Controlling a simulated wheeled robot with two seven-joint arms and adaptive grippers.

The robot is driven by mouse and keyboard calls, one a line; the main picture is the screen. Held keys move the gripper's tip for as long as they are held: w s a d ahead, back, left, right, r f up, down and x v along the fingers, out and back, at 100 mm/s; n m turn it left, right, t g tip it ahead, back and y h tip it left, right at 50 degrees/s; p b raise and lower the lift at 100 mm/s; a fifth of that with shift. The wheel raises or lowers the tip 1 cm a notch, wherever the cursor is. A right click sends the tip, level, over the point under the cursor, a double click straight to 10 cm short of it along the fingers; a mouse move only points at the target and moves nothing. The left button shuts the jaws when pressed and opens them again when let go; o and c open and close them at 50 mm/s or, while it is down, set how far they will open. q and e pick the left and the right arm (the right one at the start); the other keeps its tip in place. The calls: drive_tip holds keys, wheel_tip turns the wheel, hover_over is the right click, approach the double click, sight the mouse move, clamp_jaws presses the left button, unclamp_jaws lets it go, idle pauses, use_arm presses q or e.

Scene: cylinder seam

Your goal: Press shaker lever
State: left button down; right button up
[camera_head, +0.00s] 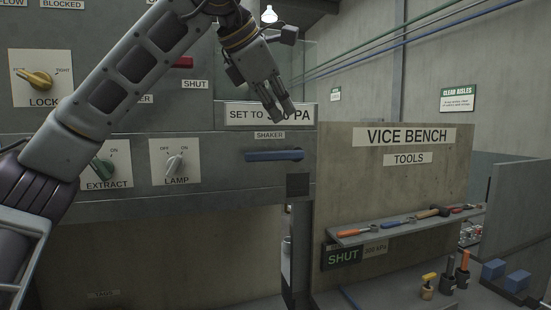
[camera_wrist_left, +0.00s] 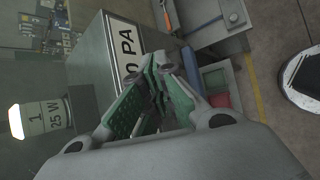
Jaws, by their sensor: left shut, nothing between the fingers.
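The shaker lever (camera_head: 274,155) is a blue horizontal bar on the grey panel, under the label SHAKER (camera_head: 269,135). My left gripper (camera_head: 284,117) is shut and empty. In the head view it appears above the lever, in front of the SET TO ... PA sign (camera_head: 245,114), and clear of the lever in the picture. In the left wrist view my left gripper (camera_wrist_left: 163,88) points toward the panel's edge beside the PA sign (camera_wrist_left: 127,52). My right gripper is not in view.
A yellow LOCK knob (camera_head: 40,79), an EXTRACT knob (camera_head: 104,168) and a LAMP knob (camera_head: 174,165) are on the panel to the left. A tool shelf (camera_head: 352,240) on the vice bench wall stands to the right. A lit lamp (camera_head: 269,14) is behind the gripper.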

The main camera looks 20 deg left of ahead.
use_arm(q)
drive_tip(key=b, duration=0.3)
hover_over(275, 156)
drive_tip(key=shift+w+d+f, duration=0.15)
drive_tip(key=shift+d+f, duration=0.05)
drive_tip(key=shift+f, duration=0.9)
drive_tip(key=shift+w+d+f, duration=0.15)
drive_tip(key=shift+d+f, duration=0.05)
drive_tip(key=shift+f, duration=0.85)
